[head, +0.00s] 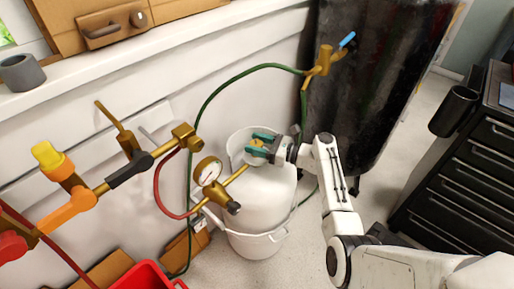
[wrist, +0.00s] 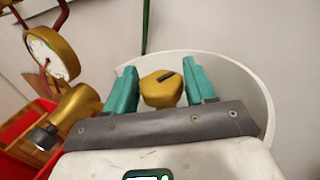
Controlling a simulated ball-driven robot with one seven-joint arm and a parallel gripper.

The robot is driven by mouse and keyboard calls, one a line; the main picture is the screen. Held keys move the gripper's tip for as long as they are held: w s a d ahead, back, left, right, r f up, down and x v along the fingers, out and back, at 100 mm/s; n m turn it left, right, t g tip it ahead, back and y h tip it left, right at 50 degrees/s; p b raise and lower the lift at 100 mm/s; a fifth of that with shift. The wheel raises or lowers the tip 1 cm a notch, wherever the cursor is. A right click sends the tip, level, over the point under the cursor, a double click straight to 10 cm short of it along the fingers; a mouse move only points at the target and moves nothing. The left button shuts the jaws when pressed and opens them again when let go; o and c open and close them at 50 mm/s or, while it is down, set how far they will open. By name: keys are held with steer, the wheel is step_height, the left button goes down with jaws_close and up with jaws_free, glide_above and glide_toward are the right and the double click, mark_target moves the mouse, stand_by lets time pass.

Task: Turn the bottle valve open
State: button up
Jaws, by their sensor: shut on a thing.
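The bottle valve is a yellow-brass knob (head: 256,151) at the top of the white gas bottle (head: 262,200), inside its raised collar. It also shows in the wrist view (wrist: 161,88), with a small dark mark on its top. My gripper (head: 262,146) reaches in from the right over the collar. Its two teal fingers stand on either side of the knob in the wrist view (wrist: 160,85), shut on it. The lower part of the knob and its stem are hidden.
A brass regulator with a round gauge (head: 208,170) sits left of the bottle, close to my gripper. A green hose (head: 218,88) arches behind. A brass and orange torch (head: 70,195) is at left, a red bin (head: 145,277) below. A dark panel (head: 375,70) stands behind my arm.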

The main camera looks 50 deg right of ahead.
steer(key=shift+w+d+n+g+y+b, duration=0.1)
steer(key=shift+n+g+y+b, duration=0.95)
steer(key=shift+y, duration=0.65)
steer(key=shift+n, duration=0.25)
steer(key=o, duration=1)
steer(key=shift+c, duration=0.2)
steer(key=v, duration=1)
steer(key=shift+s+d+p, duration=0.25)
steer(key=shift+s+p, duration=0.1)
